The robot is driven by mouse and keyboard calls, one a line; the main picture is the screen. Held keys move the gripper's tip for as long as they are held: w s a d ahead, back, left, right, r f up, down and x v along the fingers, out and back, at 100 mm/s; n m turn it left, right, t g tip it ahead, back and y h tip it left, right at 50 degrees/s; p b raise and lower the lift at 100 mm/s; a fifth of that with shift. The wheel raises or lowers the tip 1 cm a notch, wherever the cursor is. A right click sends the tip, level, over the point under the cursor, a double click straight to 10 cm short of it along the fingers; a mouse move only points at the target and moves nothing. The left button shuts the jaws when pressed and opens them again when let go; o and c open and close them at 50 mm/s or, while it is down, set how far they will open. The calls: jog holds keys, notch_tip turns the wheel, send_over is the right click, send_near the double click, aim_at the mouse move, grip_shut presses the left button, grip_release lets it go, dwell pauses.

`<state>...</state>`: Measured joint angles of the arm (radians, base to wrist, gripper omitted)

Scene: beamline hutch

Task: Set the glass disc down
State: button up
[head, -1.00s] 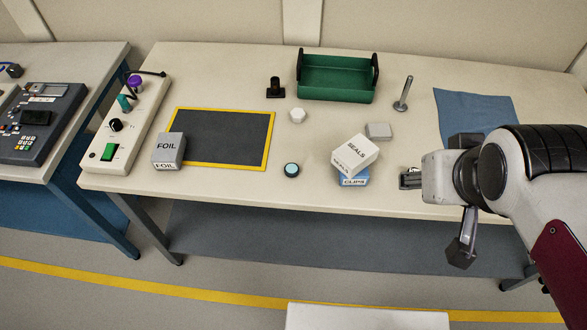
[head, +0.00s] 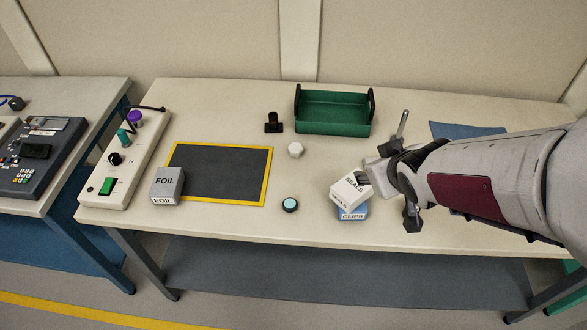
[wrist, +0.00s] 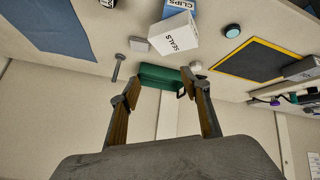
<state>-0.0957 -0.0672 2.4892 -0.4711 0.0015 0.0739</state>
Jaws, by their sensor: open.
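A small round dark-rimmed disc with a pale teal top (head: 290,205) lies flat on the table, just right of the yellow-bordered dark mat (head: 222,174). It also shows in the wrist view (wrist: 232,31). I take it for the glass disc. My gripper (head: 366,175) is beside the SEALS box in the head view, to the right of the disc and apart from it. In the wrist view my gripper (wrist: 160,86) has its two fingers spread, with nothing held between them. In the head view its fingertips are hard to make out.
A white SEALS box (head: 350,192) sits askew on a blue CLIPS box (head: 352,212). A green tray (head: 333,112), a white knob-like piece (head: 295,150) and a black holder (head: 273,123) stand behind. A FOIL box (head: 167,187) overlaps the mat's left corner.

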jog(key=w+a+f+n+y, duration=0.3)
jog(key=a+f+y, duration=0.1)
jog(key=a+f, duration=0.45)
jog(key=g+y, duration=0.2)
send_near(290, 205)
jog(key=shift+w+d+r+n, duration=0.1)
jog(key=shift+w+d+n, duration=0.25)
jog(key=shift+w+n, duration=0.1)
jog(key=shift+s+f, duration=0.4)
jog(key=shift+w+a+f, duration=0.1)
jog(key=shift+x, duration=1.15)
